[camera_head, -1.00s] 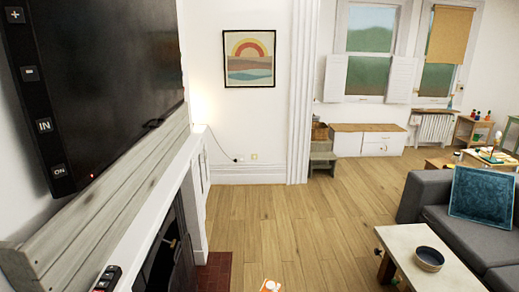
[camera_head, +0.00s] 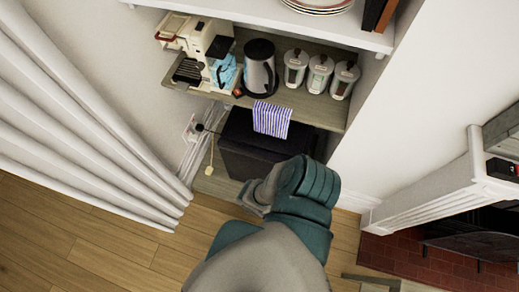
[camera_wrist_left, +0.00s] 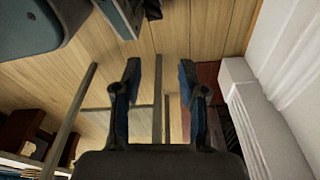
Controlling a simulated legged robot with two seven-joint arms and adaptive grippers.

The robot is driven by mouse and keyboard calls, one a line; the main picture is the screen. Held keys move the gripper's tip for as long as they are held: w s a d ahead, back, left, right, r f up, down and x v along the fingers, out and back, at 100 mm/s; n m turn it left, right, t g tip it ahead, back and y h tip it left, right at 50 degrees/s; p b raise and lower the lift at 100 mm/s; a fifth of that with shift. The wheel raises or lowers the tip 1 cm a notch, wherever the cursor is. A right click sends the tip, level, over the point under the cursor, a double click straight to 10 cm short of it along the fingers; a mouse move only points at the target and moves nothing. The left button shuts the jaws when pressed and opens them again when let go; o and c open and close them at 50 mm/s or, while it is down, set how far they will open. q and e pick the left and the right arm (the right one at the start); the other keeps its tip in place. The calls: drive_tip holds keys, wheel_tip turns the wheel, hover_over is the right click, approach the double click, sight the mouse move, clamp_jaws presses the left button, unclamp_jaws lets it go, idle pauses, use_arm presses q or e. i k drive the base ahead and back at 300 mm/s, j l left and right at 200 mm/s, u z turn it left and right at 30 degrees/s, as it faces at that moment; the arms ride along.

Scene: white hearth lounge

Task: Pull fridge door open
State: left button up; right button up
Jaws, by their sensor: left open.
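A small black fridge (camera_head: 258,150) stands low in the niche under the wooden shelf in the head view. My grey and teal arm covers part of its front and lower right, and I cannot tell whether its door is open or shut. The left wrist view shows my left gripper (camera_wrist_left: 160,78), its two dark fingers apart with nothing between them. In the head view its fingers cannot be made out. My right gripper is not in view.
A blue striped cloth (camera_head: 271,119) hangs at the shelf edge above the fridge. The wooden shelf (camera_head: 318,108) holds a coffee machine (camera_head: 198,48), a kettle (camera_head: 259,68) and three canisters (camera_head: 319,74). A white curtain (camera_head: 85,125) is left, a white fireplace surround (camera_head: 432,200) right. Wooden floor (camera_head: 95,235) is open lower left.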

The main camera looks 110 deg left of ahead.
sight(242, 162)
drive_tip(key=l+u, duration=0.1)
drive_tip(key=u, duration=0.3)
drive_tip(key=k+l+u, duration=0.1)
drive_tip(key=u, duration=0.35)
drive_tip(key=l+u, duration=0.1)
drive_tip(key=u, duration=2.45)
drive_tip(key=k+j, duration=0.05)
